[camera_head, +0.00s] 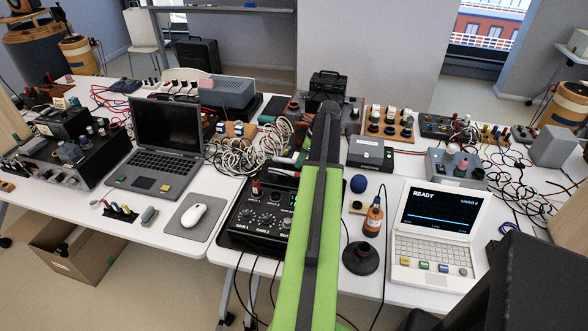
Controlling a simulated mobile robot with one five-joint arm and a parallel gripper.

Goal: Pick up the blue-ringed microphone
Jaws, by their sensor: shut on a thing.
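My green and black arm rises from the bottom edge through the middle of the view. My gripper does not show; the arm hides what lies behind it. I cannot make out a microphone with a clear blue ring. An orange and dark upright piece (373,217), perhaps a microphone or a tool, stands right of the arm. A round black base (361,258) is just below it, and a dark blue ball (358,184) is above and left of it. What my gripper holds cannot be seen.
A white laptop (437,250) reading READY stands at the right. A black box with knobs (258,219) is left of the arm. A grey laptop (160,160), a white mouse (199,215) and tangled cables (235,155) crowd the white tables. A cardboard box (75,255) is on the floor.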

